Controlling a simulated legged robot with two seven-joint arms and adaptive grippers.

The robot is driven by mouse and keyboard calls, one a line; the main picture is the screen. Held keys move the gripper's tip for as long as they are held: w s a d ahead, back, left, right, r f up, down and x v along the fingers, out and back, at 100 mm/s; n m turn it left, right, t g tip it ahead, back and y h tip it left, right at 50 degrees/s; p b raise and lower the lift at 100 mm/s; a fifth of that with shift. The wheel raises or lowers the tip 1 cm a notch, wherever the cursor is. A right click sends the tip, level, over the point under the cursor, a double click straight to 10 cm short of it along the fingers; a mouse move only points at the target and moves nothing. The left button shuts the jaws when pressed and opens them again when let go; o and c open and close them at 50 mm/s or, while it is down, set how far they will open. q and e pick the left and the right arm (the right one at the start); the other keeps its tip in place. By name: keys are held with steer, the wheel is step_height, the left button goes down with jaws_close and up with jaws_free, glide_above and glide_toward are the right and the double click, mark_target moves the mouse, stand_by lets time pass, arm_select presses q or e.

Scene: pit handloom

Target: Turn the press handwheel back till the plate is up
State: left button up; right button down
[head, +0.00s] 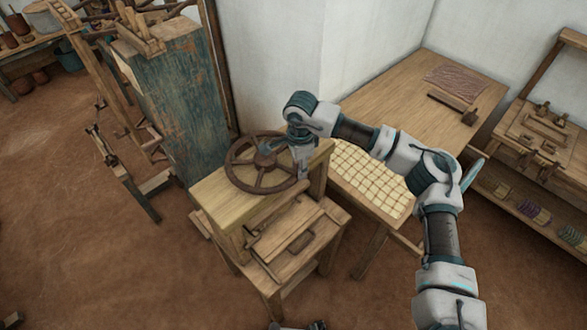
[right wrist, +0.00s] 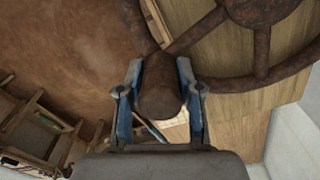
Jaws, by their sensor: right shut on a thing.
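The press handwheel (head: 265,164), a dark rusty wheel with spokes, lies flat on top of the wooden press (head: 212,193). In the right wrist view its rim and spokes (right wrist: 262,62) fill the upper right. My right gripper (head: 303,168) points down at the right side of the wheel. In the right wrist view its blue fingers (right wrist: 160,76) are shut on the wheel's brown, rounded handle (right wrist: 160,92), one on each side. The press plate cannot be made out under the top board.
A table (head: 405,92) with a cloth (head: 452,82) and a pale gridded sheet (head: 368,178) stands right of the press. A worn blue-green cabinet (head: 180,95) stands behind it to the left. A rack (head: 540,135) is at the far right. Bare floor lies front left.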

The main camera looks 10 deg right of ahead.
steer(key=shift+d+f, duration=0.1)
steer(key=shift+f, duration=0.05)
steer(key=c, duration=0.8)
jaws_free()
steer(key=shift+w, duration=0.1)
steer(key=shift+o, duration=0.2)
steer(key=shift+w, duration=0.15)
steer(key=shift+r, duration=0.55)
step_height(320, 180, up, 11)
steer(key=shift+w+f, duration=0.1)
steer(key=shift+f, duration=0.05)
steer(key=shift+f, duration=0.1)
